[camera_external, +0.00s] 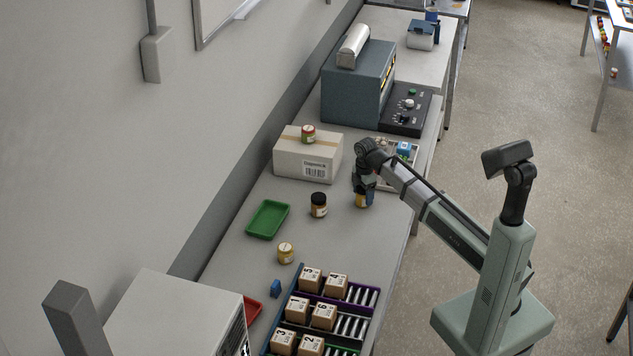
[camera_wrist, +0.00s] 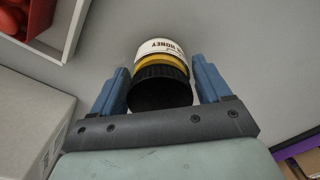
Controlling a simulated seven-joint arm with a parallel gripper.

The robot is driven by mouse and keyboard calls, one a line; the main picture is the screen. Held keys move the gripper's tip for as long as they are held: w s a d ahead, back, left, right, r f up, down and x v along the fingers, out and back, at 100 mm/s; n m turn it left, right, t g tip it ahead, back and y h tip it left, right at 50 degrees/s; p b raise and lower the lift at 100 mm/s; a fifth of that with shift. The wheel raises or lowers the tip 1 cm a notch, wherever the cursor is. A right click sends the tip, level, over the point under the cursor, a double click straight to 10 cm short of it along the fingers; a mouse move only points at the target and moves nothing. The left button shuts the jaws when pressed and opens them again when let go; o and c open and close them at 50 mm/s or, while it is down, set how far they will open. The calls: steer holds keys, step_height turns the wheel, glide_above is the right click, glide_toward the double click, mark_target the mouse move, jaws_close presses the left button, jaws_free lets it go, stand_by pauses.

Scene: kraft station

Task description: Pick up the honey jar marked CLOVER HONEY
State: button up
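A jar with a black lid, a yellow band and a white label (camera_wrist: 158,50) sits between my fingers in the wrist view. The word HONEY reads upside down on it; the word before it is not clear. It also shows as a yellow-and-white jar below my gripper in the external view (camera_external: 361,201). My gripper (camera_wrist: 161,75) points down over it, its blue fingers on either side of the lid. A narrow gap seems to show beside the lid, so the fingers look open.
Other jars stand on the bench: a dark-lidded one (camera_external: 318,205), a yellow one (camera_external: 286,253) and one on the cardboard box (camera_external: 308,134). A green tray (camera_external: 268,219) lies to the left. A parts tray (camera_external: 386,183) lies behind my gripper. A rack with numbered boxes (camera_external: 340,307) is nearer.

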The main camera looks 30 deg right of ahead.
steer(key=c, duration=1)
steer(key=shift+r, duration=0.1)
